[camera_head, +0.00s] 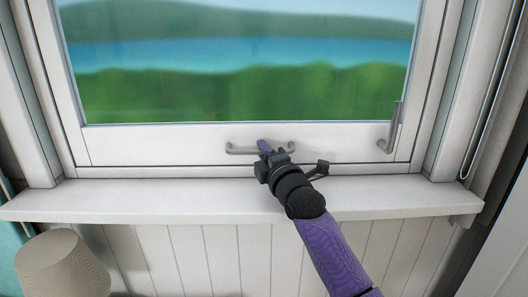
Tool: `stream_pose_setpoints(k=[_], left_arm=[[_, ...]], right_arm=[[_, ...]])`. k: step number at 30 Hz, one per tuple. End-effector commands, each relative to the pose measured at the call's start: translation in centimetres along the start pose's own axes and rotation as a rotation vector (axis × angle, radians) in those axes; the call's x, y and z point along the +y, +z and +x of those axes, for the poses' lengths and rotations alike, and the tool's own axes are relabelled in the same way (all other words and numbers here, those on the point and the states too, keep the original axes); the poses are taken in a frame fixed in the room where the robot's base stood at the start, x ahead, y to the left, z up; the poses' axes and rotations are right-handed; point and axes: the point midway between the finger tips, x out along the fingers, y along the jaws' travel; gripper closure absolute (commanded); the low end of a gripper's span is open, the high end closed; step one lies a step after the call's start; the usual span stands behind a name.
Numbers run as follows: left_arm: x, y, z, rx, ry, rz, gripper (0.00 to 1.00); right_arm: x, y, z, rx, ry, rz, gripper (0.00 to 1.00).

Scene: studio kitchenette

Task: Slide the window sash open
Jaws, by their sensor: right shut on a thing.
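The window sash (140,143) is a white frame around a glass pane, with hills, water and greenery behind it. It sits in a white outer frame, and its lower rail is just above the sill. A grey bar handle (238,149) runs level along the lower rail. My right gripper (266,148) is at the middle of this handle, shut on it; the fingers hide part of the bar. A second grey handle (391,131) stands upright at the sash's lower right corner, apart from the gripper. My left gripper is not in view.
A white sill (130,199) juts out below the window, under my right arm. A beige ribbed lampshade (60,265) stands at the lower left. A looped cord (483,120) hangs at the right beside dark curtain folds. White panelling is below the sill.

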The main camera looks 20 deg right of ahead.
Motion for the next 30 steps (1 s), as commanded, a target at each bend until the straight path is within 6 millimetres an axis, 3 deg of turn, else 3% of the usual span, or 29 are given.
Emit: stream_pose_setpoints(k=[30], left_arm=[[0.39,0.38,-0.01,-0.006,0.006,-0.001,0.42]], right_arm=[[-0.14,0.00,-0.03,0.000,-0.003,0.000,1.00]])
